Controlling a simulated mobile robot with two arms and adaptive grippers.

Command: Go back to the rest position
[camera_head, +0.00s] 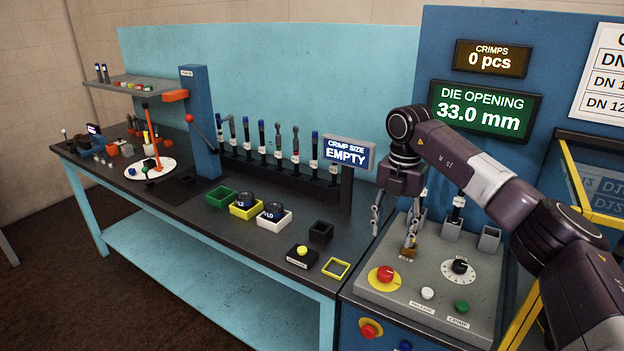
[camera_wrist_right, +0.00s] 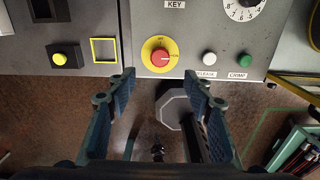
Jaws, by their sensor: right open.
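My right gripper (camera_head: 394,232) hangs with its fingers pointing down over the left part of the grey control panel (camera_head: 478,282). Its two fingers are spread and nothing shows between them. In the right wrist view the open fingers (camera_wrist_right: 159,78) stand apart on either side, below the red rotary switch (camera_wrist_right: 161,57) on its yellow disc. In the head view a small brass-coloured piece (camera_head: 409,252) is close to one fingertip; I cannot tell whether they touch. My left gripper is in neither view.
The panel also has a dial (camera_head: 460,267), a white button (camera_head: 427,293) and a green button (camera_head: 462,306). The black bench (camera_head: 200,215) holds green, yellow and white trays and a rack of hose fittings. A yellow-framed guard (camera_head: 580,185) stands at the right.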

